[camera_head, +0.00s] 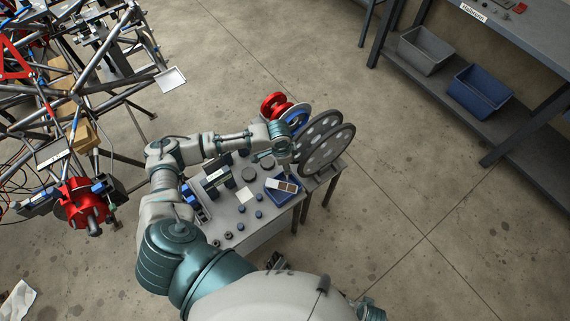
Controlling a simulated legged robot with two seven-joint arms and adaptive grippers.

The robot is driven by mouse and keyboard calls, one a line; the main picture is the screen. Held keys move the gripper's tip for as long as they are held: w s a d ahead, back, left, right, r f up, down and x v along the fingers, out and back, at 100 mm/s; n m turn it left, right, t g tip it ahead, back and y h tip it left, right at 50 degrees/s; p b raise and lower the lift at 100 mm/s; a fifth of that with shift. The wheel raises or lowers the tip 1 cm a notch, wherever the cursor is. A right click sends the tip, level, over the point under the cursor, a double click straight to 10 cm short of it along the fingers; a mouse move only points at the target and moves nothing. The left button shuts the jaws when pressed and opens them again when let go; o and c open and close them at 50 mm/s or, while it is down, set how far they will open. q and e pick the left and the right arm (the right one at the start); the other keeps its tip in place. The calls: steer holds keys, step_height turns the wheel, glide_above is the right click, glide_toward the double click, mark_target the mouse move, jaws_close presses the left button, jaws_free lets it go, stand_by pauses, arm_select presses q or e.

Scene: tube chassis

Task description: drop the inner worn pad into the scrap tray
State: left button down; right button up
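My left arm reaches over a small grey work table (235,215). Its gripper (285,173) points down at the blue tray (271,193) on the table's right side. The gripper is small and partly merged with what is below it, so I cannot tell whether it is open or holds anything. A flat piece with a brown-red face and a pale end (284,185) lies at the tray, close under the gripper; it looks like a pad. I cannot tell a scrap tray by any label. A dark part that looks like my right gripper (276,261) shows low, near the table's front edge.
Large grey discs (327,150) and red wheel-like parts (278,104) stand behind the tray. Small dark and blue parts sit on the table. A tube chassis with a red brake part (82,204) is at left. A bench with grey (425,50) and blue (480,90) bins is upper right.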

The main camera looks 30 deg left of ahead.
arm_select(q)
steer(key=shift+d+f, duration=0.1)
steer(key=shift+d, duration=0.4)
steer(key=shift+f, duration=0.25)
steer(key=shift+a+f, duration=0.2)
steer(key=shift+a, duration=0.25)
steer(key=c, duration=0.9)
jaws_free()
steer(key=shift+a, duration=0.15)
steer(key=shift+o, duration=0.7)
steer(key=shift+a+f, duration=0.1)
steer(key=shift+d, duration=0.4)
steer(key=shift+d+r, duration=0.1)
steer(key=shift+r, duration=0.9)
step_height(320, 180, up, 11)
steer(key=s+a+p, duration=0.1)
steer(key=p, duration=0.1)
steer(key=shift+r, duration=0.2)
arm_select(e)
steer(key=s+f, duration=0.3)
steer(key=f, duration=0.3)
steer(key=shift+s+d, duration=0.25)
steer(key=shift+d, duration=0.2)
arm_select(q)
steer(key=shift+a, duration=0.25)
arm_select(e)
steer(key=shift+a+r, duration=0.1)
steer(key=shift+a, duration=0.05)
